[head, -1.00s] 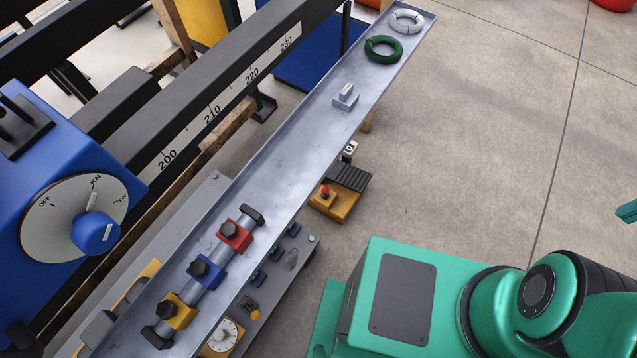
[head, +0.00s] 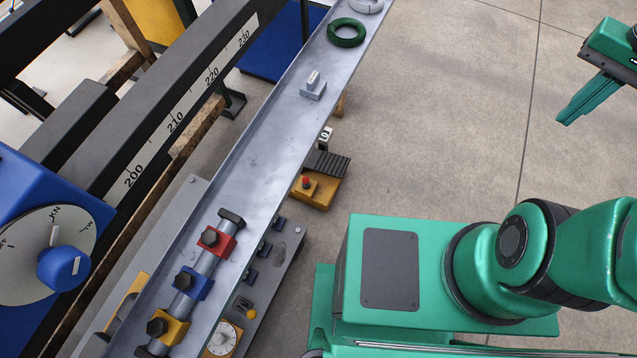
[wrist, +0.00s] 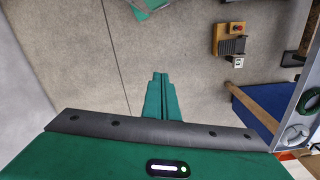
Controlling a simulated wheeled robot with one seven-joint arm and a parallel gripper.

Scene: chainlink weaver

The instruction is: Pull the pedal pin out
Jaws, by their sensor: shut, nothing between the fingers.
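The foot pedal (head: 322,186) is a yellow box with a black ribbed plate, on the floor beside the tray. A small red knob (head: 306,182), which looks like the pedal pin's head, stands up from its yellow part. In the wrist view the pedal (wrist: 229,45) lies at the upper right with the red knob (wrist: 237,26) on it. My gripper (head: 564,120) is at the upper right of the head view, well apart from the pedal. In the wrist view its green fingers (wrist: 158,76) are together and empty over bare floor.
A long metal tray (head: 255,130) runs above and left of the pedal, bearing a green ring (head: 347,32), a grey block (head: 313,86) and a shaft with red, blue and yellow clamps. A small numbered tag (head: 325,138) stands by the pedal. Floor to its right is clear.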

